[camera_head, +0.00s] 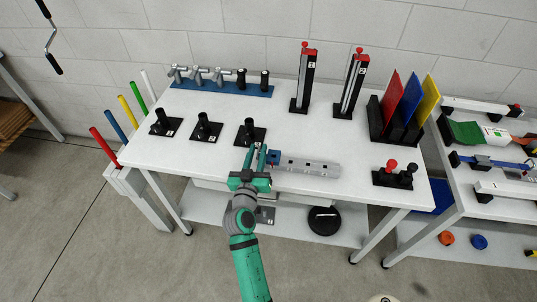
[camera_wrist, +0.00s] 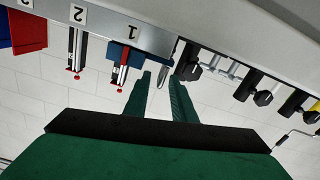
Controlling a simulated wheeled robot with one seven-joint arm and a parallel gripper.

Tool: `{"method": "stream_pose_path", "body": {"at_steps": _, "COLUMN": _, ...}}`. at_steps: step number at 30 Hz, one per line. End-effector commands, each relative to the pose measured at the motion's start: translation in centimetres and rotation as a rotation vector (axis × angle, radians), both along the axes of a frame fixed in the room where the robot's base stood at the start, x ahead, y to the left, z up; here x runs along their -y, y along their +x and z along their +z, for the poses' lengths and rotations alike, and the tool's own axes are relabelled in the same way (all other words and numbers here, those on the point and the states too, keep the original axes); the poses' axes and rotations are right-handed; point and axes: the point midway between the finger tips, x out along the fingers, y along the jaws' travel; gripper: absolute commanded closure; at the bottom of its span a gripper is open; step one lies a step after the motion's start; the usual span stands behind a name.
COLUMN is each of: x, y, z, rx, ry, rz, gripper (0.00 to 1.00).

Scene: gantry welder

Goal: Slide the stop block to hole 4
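The stop block (camera_head: 273,157) is a small blue block at the left end of a grey rail (camera_head: 333,171) near the table's front edge. My gripper (camera_head: 256,148) is just left of it, its two fingers apart. In the wrist view, which is upside down, the blue block (camera_wrist: 128,52) sits beside the label 1 on the rail (camera_wrist: 155,41), and a label 2 follows to its left. A slim silver pin (camera_wrist: 161,77) shows between my open fingers (camera_wrist: 160,90). I cannot tell whether a finger touches the block. Labels 3 and 4 are not readable.
Black knobs on plates (camera_head: 249,132) stand behind and left of my gripper. Two towers with red tops (camera_head: 305,75) stand at the back. A rack with coloured plates (camera_head: 405,110) and a small control box (camera_head: 392,176) are on the right. The white table (camera_head: 300,135) is clear behind the rail.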

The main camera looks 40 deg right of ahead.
Motion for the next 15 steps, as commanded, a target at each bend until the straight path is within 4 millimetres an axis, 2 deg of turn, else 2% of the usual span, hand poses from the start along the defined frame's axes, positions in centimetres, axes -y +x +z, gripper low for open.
{"method": "stream_pose_path", "body": {"at_steps": 4, "x": 0.07, "y": -0.06, "z": 0.01, "rx": 0.0, "ry": 0.0, "rz": -0.001, "gripper": 0.77}}
{"method": "stream_pose_path", "body": {"at_steps": 7, "x": 0.05, "y": -0.05, "z": 0.0, "rx": 0.0, "ry": 0.0, "rz": -0.001, "gripper": 1.0}}
{"method": "stream_pose_path", "body": {"at_steps": 15, "x": 0.31, "y": -0.33, "z": -0.02, "rx": 0.0, "ry": 0.0, "rz": -0.003, "gripper": 1.0}}
